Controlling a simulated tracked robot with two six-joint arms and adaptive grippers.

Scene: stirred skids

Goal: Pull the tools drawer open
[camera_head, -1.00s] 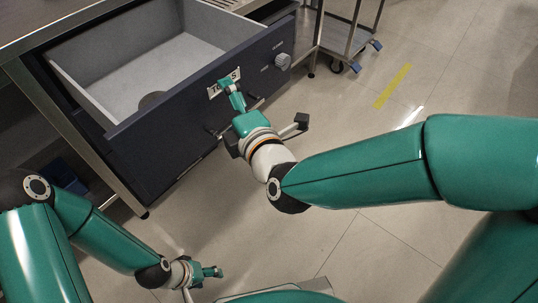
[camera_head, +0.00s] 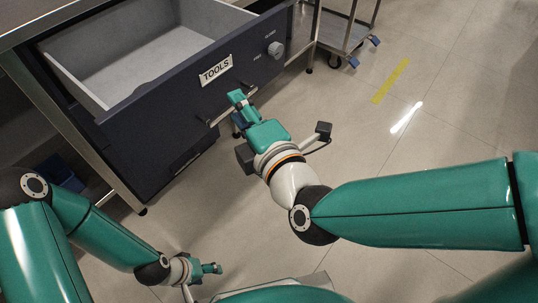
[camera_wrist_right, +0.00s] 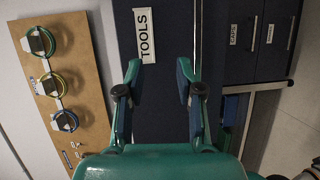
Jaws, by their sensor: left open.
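The tools drawer (camera_head: 160,105) stands pulled out of the dark cabinet, its grey inside showing in the head view. Its front carries a white TOOLS label (camera_head: 216,70), also in the right wrist view (camera_wrist_right: 145,35), with a bar handle (camera_head: 210,122) below it. My right gripper (camera_head: 238,97) is just in front of the drawer front, near the handle. In the right wrist view its two fingers (camera_wrist_right: 157,68) are apart with nothing between them. My left gripper (camera_head: 212,269) is open and empty, low over the floor, away from the drawer.
A knob (camera_head: 275,49) sits on the drawer front right of the label. A trolley (camera_head: 345,35) stands beyond the cabinet. In the wrist view, a board with cable coils (camera_wrist_right: 45,85) is at left and other labelled drawers (camera_wrist_right: 265,35) at right.

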